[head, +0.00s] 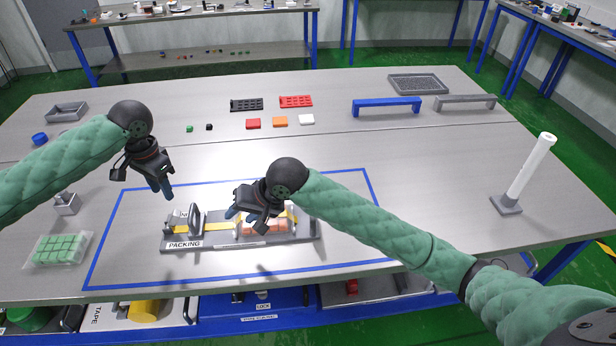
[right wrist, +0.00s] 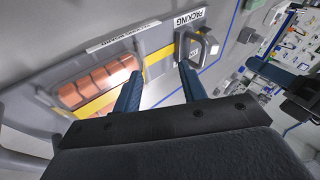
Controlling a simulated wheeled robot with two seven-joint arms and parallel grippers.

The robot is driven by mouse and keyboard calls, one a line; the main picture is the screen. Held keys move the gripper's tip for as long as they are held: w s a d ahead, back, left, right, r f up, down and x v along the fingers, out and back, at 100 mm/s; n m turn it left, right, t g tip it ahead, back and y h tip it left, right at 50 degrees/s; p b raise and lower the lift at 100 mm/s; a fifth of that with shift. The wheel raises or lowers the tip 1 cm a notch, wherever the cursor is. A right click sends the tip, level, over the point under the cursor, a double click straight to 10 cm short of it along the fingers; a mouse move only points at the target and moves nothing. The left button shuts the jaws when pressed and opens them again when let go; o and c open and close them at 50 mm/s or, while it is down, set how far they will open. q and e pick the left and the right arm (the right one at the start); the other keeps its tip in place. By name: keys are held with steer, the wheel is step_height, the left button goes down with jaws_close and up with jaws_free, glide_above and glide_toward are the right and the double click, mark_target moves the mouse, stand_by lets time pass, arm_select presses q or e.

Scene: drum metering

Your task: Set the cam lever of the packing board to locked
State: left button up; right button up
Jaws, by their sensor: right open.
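The packing board (head: 290,238) lies inside the blue taped outline, its PACKING label facing the front edge. A yellow strap (head: 218,227) crosses it beside a bay of orange-brown blocks (head: 265,227). The grey cam lever (head: 194,217) stands up at the board's left end; it also shows in the right wrist view (right wrist: 209,43). I cannot read its setting. My right gripper (head: 238,215) is open and empty above the middle of the board, right of the lever, fingers apart (right wrist: 160,88). My left gripper (head: 168,192) hangs above and left of the lever; its finger gap is unclear.
A bag of green blocks (head: 58,249) and a small grey holder (head: 66,204) are at the left. A white post (head: 531,165) stands at the right. Blue (head: 386,105) and grey (head: 464,102) bridges are farther back. The table between board and post is clear.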

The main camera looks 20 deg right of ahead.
steer(key=w+d+h, duration=0.1)
steer(key=w+d, duration=0.1)
steer(key=d, duration=0.1)
steer(key=w+d+f+g+h, duration=0.1)
steer(key=w+d, duration=0.2)
steer(key=w+d+h, duration=0.2)
steer(key=d, duration=0.1)
steer(key=shift+w+d+f+m, duration=0.15)
steer(key=shift+w+d+m, duration=0.15)
steer(key=shift+m, duration=0.1)
steer(key=d+h, duration=0.1)
steer(key=d, duration=0.2)
steer(key=w+d+g+h, duration=0.1)
steer(key=d, duration=0.2)
steer(key=d+g, duration=0.1)
steer(key=d, duration=0.2)
steer(key=shift+w+d+r+h, duration=0.2)
steer(key=shift+w+r+h, duration=0.05)
steer(key=shift+r+h, duration=0.15)
steer(key=shift+s+d+f+g, duration=0.1)
steer(key=shift+f+g, duration=0.15)
steer(key=shift+g, duration=0.05)
steer(key=shift+f, duration=3.65)
steer(key=shift+c, duration=0.2)
jaws_close()
